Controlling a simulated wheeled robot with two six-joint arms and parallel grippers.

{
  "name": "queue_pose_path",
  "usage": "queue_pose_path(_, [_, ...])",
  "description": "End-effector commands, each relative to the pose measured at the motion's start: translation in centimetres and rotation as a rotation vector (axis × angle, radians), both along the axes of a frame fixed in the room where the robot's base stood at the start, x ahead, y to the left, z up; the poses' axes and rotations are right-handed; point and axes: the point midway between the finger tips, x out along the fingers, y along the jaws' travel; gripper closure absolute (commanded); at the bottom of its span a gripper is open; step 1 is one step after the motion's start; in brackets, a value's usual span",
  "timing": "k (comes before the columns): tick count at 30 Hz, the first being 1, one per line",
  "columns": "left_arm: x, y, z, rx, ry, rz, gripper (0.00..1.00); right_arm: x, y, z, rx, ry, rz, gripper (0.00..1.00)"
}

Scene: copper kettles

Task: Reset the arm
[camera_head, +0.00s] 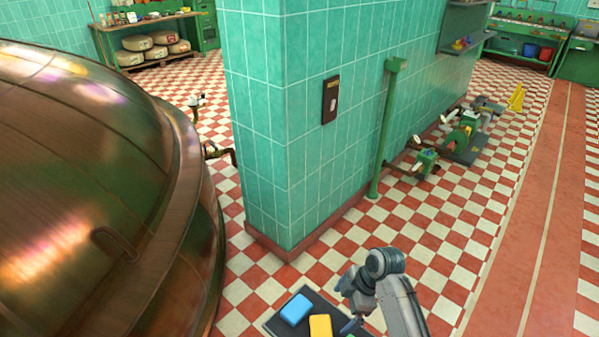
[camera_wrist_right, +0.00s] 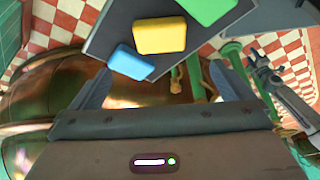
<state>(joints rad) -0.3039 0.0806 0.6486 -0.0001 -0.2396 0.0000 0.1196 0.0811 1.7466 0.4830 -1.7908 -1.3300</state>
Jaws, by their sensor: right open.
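My right arm (camera_head: 392,290) rises from the bottom of the head view and bends over beside a dark tray (camera_head: 275,322). The fingers of my right gripper (camera_wrist_right: 162,88) stand wide apart in the right wrist view, with nothing between them. In that view the tray (camera_wrist_right: 108,32) holds a blue block (camera_wrist_right: 130,62), a yellow block (camera_wrist_right: 160,36) and a green block (camera_wrist_right: 208,10). The head view shows the blue block (camera_head: 295,309) and the yellow block (camera_head: 320,326), while the arm partly covers the tray's right side.
A big copper kettle (camera_head: 80,190) fills the left. A green-tiled wall (camera_head: 290,120) with a green post (camera_head: 385,140) stands ahead. Pumps (camera_head: 462,135) line the wall's foot.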

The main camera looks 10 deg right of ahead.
Motion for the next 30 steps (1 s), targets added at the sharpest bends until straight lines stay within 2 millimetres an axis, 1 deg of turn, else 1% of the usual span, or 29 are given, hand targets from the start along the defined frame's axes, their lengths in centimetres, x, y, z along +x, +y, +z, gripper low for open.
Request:
queue_pose_path(2, [0.0, 0.0, 0.0, 0.000, 0.001, 0.000, 0.54, -0.3, -0.1, -0.1, -0.005, 0.003, -0.013, 0.00])
queue_pose_path(5, [-0.1, 0.0, 0.0, 0.000, 0.002, 0.000, 0.54, -1.8, -0.5, -0.5, -0.027, 0.018, -0.091, 0.00])
queue_pose_path(8, [-0.2, 0.0, 0.0, 0.000, 0.003, 0.000, 0.54, -4.9, -1.5, -1.0, -0.073, 0.042, -0.257, 0.00])
queue_pose_path(9, [-0.2, 0.0, 0.0, 0.000, 0.003, 0.000, 0.54, -6.5, -2.0, -1.1, -0.094, 0.050, -0.345, 0.00])
queue_pose_path(11, [-0.2, 0.0, 0.0, 0.000, 0.003, 0.000, 0.54, -9.0, -2.8, -1.0, -0.122, 0.059, -0.486, 0.00])
queue_pose_path(12, [-0.2, 0.0, 0.0, 0.000, 0.003, 0.000, 0.54, -10.5, -3.3, -0.7, -0.138, 0.059, -0.580, 0.00])
queue_pose_path(15, [-0.2, 0.0, 0.0, 0.000, 0.004, 0.000, 0.54, -13.7, -4.3, 0.1, -0.161, 0.055, -0.777, 0.00])
queue_pose_path(18, [-0.3, 0.0, -0.1, 0.000, 0.005, 0.000, 0.54, -15.9, -5.0, 1.1, -0.167, 0.045, -0.921, 0.00])
queue_pose_path(24, [-0.3, 0.0, -0.1, 0.000, 0.005, 0.000, 0.54, -19.1, -6.1, 2.9, -0.166, 0.022, -1.133, 0.00])
queue_pose_path(30, [-0.2, 0.0, 0.0, 0.000, 0.003, 0.000, 0.54, -21.7, -6.9, 4.8, -0.150, -0.002, -1.302, 0.00])
